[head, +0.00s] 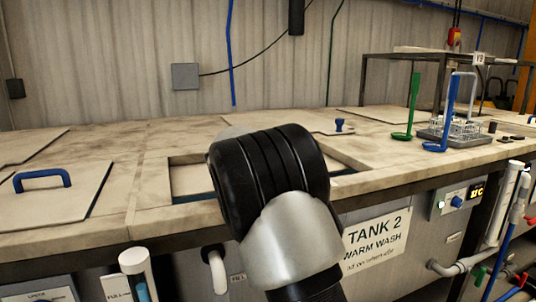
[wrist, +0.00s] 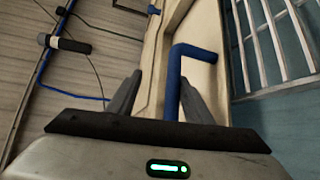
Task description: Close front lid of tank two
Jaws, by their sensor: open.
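Tank two is named on a white sign (head: 376,238) on the front panel in the head view. Its rectangular opening (head: 187,178) shows left of my arm, which hides much of it. In the wrist view a beige panel, apparently the lid (wrist: 199,75), carries a bent blue handle (wrist: 174,85). My gripper (wrist: 155,88) is open, and the handle's long bar lies between the fingers, close to the right one. Whether it touches is unclear. The head view does not show my fingers; my arm hides them.
A flat lid with a blue handle (head: 42,178) lies on the left. A small blue knob (head: 338,125) is behind the arm. The wrist view shows a grey grid (wrist: 268,40).

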